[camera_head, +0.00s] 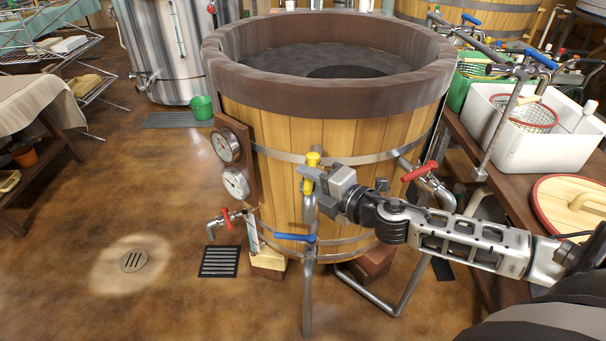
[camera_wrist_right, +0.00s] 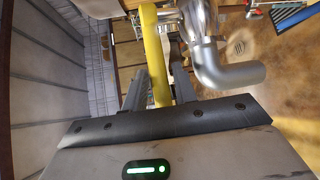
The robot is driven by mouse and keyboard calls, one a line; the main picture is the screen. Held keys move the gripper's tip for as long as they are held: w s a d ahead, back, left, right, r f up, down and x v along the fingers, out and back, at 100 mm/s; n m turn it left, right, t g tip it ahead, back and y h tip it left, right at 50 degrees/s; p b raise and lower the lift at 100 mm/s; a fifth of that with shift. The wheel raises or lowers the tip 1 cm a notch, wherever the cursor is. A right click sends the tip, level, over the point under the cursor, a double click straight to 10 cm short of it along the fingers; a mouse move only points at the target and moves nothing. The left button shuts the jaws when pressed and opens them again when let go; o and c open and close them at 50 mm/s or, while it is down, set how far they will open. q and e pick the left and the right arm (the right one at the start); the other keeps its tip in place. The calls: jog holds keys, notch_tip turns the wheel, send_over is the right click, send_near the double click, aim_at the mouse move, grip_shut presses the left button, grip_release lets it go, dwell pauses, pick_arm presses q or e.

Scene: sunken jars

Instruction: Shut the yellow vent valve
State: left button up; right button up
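The yellow vent valve (camera_head: 312,159) sits at the top of a thin upright metal pipe in front of the wooden vat. In the right wrist view its handle shows as a long yellow bar (camera_wrist_right: 153,45) beside a bent metal pipe fitting. My right gripper (camera_head: 309,180) is at the valve; its two dark fingers (camera_wrist_right: 157,82) stand on either side of the yellow bar. I cannot tell whether both fingers press on it. The gripper hides part of the valve in the head view. My left gripper is not in view.
The wooden vat (camera_head: 300,128) stands close behind the valve. A blue-handled valve (camera_head: 296,238) sits lower on the pipe. Red-handled valves are at right (camera_head: 420,172) and lower left (camera_head: 227,218). A bench with a white tub (camera_head: 540,150) is at right.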

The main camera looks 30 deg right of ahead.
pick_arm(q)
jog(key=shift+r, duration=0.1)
pick_arm(e)
jog(key=shift+x, duration=1)
jog(key=shift+a, duration=0.1)
grip_shut()
pick_arm(q)
jog(key=p, duration=0.3)
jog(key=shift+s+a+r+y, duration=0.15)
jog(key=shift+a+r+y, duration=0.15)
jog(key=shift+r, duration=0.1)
pick_arm(e)
jog(key=m+h, duration=0.1)
jog(key=h, duration=0.1)
jog(key=w+m+h, duration=0.1)
jog(key=m+h, duration=0.1)
jog(key=w+a+m+h, duration=0.1)
jog(key=h, duration=0.1)
jog(key=shift+w+m, duration=0.15)
jog(key=shift+m, duration=0.15)
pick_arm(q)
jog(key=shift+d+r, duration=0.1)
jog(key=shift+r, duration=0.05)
pick_arm(e)
grip_release()
